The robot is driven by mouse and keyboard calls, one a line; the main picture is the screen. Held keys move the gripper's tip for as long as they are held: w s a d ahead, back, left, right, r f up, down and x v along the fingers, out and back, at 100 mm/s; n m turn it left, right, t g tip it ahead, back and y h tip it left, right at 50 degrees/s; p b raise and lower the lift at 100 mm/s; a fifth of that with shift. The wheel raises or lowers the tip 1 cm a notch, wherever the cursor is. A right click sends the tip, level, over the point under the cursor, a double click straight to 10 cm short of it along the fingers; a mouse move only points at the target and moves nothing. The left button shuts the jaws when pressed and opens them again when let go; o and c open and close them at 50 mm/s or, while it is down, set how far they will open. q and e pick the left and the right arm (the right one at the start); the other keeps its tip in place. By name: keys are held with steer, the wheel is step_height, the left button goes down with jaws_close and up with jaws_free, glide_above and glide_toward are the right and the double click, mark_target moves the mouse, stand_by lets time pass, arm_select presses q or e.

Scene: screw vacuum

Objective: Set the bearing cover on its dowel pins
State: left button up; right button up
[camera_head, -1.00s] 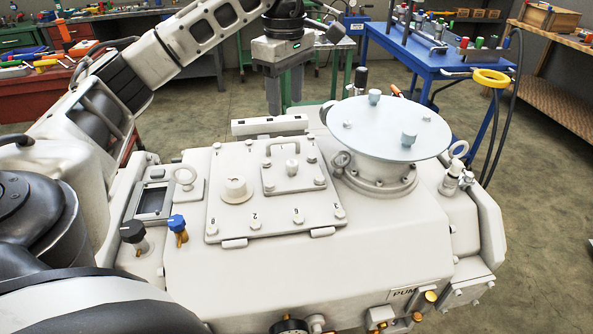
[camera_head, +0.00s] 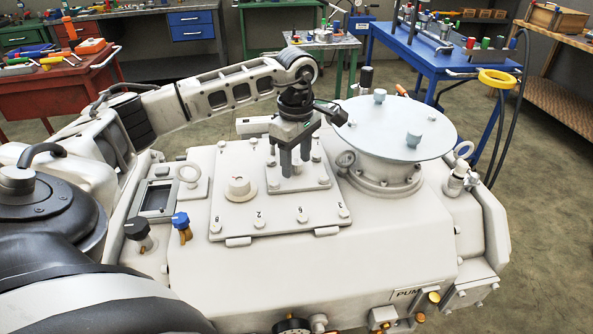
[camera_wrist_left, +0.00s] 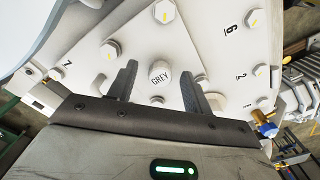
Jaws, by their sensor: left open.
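My left gripper (camera_head: 294,168) is open and points down over a small square bolted plate (camera_head: 317,183) on the machine's top. In the left wrist view its two fingers stand on either side of a knob marked GREY (camera_wrist_left: 160,73), with gaps to it. In the head view the fingers mostly hide this knob. A pale blue round disc (camera_head: 385,125) with two short cylinders standing on it lies over the round flanged housing (camera_head: 390,182), to the gripper's right. I cannot tell from its look which part is the bearing cover. No dowel pins can be made out. My right gripper is not in view.
A larger numbered, bolted plate (camera_head: 240,215) surrounds the small one. A blue table (camera_head: 450,57) with tools stands behind; the floor between is clear.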

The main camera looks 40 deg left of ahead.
arm_select(q)
steer(key=shift+f, duration=0.3)
jaws_close()
steer(key=shift+r, duration=0.1)
steer(key=shift+r, duration=0.1)
